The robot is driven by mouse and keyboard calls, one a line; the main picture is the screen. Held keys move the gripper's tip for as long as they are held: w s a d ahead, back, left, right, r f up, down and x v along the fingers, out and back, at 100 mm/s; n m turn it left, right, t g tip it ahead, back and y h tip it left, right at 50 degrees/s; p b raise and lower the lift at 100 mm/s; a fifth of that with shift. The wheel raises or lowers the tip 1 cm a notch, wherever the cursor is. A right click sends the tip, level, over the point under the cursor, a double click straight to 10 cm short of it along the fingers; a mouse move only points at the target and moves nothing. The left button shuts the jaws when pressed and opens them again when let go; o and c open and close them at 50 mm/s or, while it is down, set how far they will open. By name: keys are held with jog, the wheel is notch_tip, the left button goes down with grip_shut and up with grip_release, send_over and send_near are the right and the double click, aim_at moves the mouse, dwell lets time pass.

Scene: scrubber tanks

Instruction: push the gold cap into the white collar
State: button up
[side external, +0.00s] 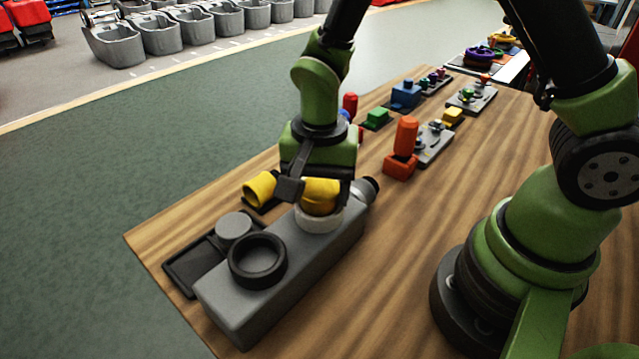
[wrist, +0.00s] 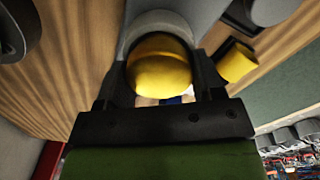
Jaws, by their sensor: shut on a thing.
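The gold cap (side external: 321,191) is held between the fingers of my gripper (side external: 318,190), right at the white collar (side external: 318,222) on top of the grey tank (side external: 307,258). In the wrist view the gold cap (wrist: 159,66) fills the space between the two dark fingers of my gripper (wrist: 160,75), with the white collar (wrist: 150,22) just beyond it. The cap covers much of the collar's opening, and I cannot tell how deep it sits. My gripper is shut on the cap.
A black ring collar (side external: 257,260) stands on the tank's near end. A grey cap (side external: 234,228) sits on a dark tray (side external: 190,262) beside it. A yellow cylinder (side external: 260,187) lies left of my gripper. An orange-red part (side external: 404,145) and several small parts stand further back.

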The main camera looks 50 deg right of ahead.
jog(key=o, duration=1.1)
jog(key=shift+o, duration=0.2)
jog(key=shift+r, duration=3.55)
jog(key=s+d+r+n+t+y, duration=0.1)
jog(key=s+d+r+n+t, duration=0.1)
jog(key=s+r, duration=0.4)
jog(key=s+d+r+n+t+y, duration=0.1)
jog(key=s+d+r+n+t, duration=0.1)
jog(key=s+r+n+t, duration=0.3)
jog(key=v, duration=0.3)
jog(key=shift+w, duration=0.15)
